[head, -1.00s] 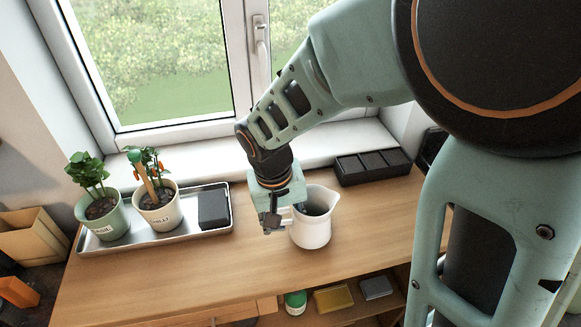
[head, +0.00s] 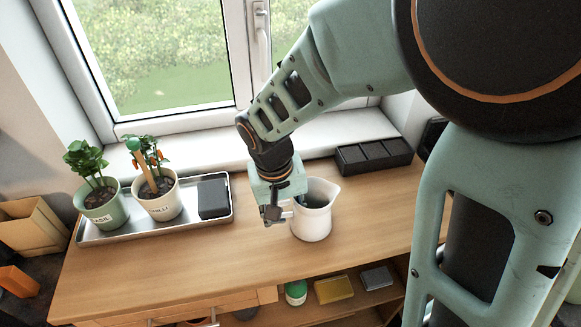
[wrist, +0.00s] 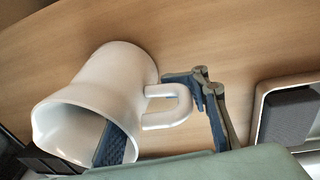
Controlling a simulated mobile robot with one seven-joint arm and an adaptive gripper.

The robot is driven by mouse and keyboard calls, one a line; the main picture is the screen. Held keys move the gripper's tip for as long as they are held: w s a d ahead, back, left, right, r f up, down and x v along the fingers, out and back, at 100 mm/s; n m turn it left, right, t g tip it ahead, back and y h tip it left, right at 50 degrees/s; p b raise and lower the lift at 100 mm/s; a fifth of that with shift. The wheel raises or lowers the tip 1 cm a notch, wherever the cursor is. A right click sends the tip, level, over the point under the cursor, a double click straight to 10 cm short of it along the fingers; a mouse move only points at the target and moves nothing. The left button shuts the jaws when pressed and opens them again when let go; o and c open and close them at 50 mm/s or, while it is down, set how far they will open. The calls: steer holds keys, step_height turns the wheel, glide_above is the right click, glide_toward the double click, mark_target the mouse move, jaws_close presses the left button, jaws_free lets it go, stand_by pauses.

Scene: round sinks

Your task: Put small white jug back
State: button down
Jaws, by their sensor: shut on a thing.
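The small white jug (head: 314,222) is upright at the middle of the wooden table, its spout toward the right in the head view. In the wrist view the jug (wrist: 118,82) shows its open mouth and its handle. My gripper (head: 275,213) is at the jug's left side, at the handle. In the wrist view one finger of my gripper (wrist: 160,125) is inside the jug's mouth and the other is outside, by the handle, so it is shut on the jug. I cannot tell whether the jug's base touches the table.
A metal tray (head: 150,231) at the left holds a green plant pot (head: 104,213), a white plant pot (head: 159,204) and a dark block (head: 213,197). A black divided box (head: 373,157) stands by the windowsill. The table's front and right are clear. A shelf below holds small items.

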steer(key=shift+f, duration=0.25)
steer(key=c, duration=1.2)
jaws_free()
steer(key=shift+o, duration=0.2)
steer(key=shift+r, duration=0.15)
